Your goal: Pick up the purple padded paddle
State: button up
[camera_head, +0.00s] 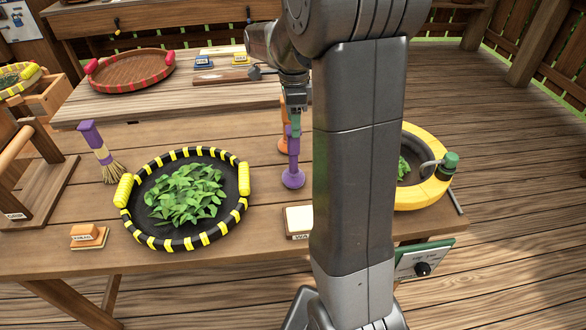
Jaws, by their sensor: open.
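The purple padded paddle (293,160) stands upright on the wooden table, right of the black pan. Its round purple pad (292,179) is at the bottom, with a greenish band higher on its handle. My gripper (296,108) is open and points down at the top of the handle. The picture is too small to tell whether the fingers are around the handle or just above it. An orange paddle (283,140) stands close behind it, partly hidden.
A black pan with yellow stripes (130,212) holds green leaves. A purple-handled brush (97,142) stands to its left. A yellow round basin (432,192) is at the right, partly behind my arm. A small block (299,221) lies in front of the paddle. A raised board with a red tray (130,72) is behind.

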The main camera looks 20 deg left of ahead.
aim_at(293, 144)
jog(key=f, duration=0.2)
jog(key=shift+w+f, duration=0.3)
jog(key=shift+f, duration=0.05)
jog(key=shift+s+f, duration=0.2)
jog(key=shift+f, duration=0.3)
notch_tip(293, 144, down, 5)
grip_shut()
